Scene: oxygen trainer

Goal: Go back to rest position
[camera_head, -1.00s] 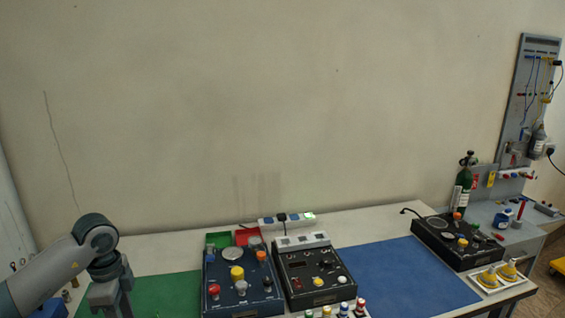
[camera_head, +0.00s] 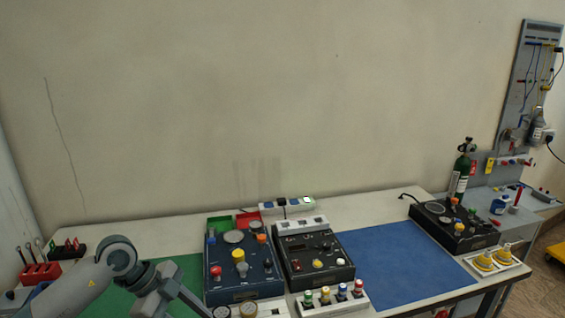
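My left arm comes in from the lower left, and the grey part beyond its wrist, my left gripper (camera_head: 182,296), hangs over the green mat (camera_head: 186,268). It is in front of and left of the dark blue trainer panel (camera_head: 216,270). Its fingertips are not clearly visible at the bottom edge, so I cannot tell if it is open or shut. My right gripper is not in view.
A black panel (camera_head: 290,262) stands right of the blue one. A row of colored knobs (camera_head: 333,303) and gauges (camera_head: 249,310) lie in front. The blue mat (camera_head: 400,265) is clear. A green cylinder (camera_head: 461,175) and another black panel (camera_head: 452,236) stand at the right.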

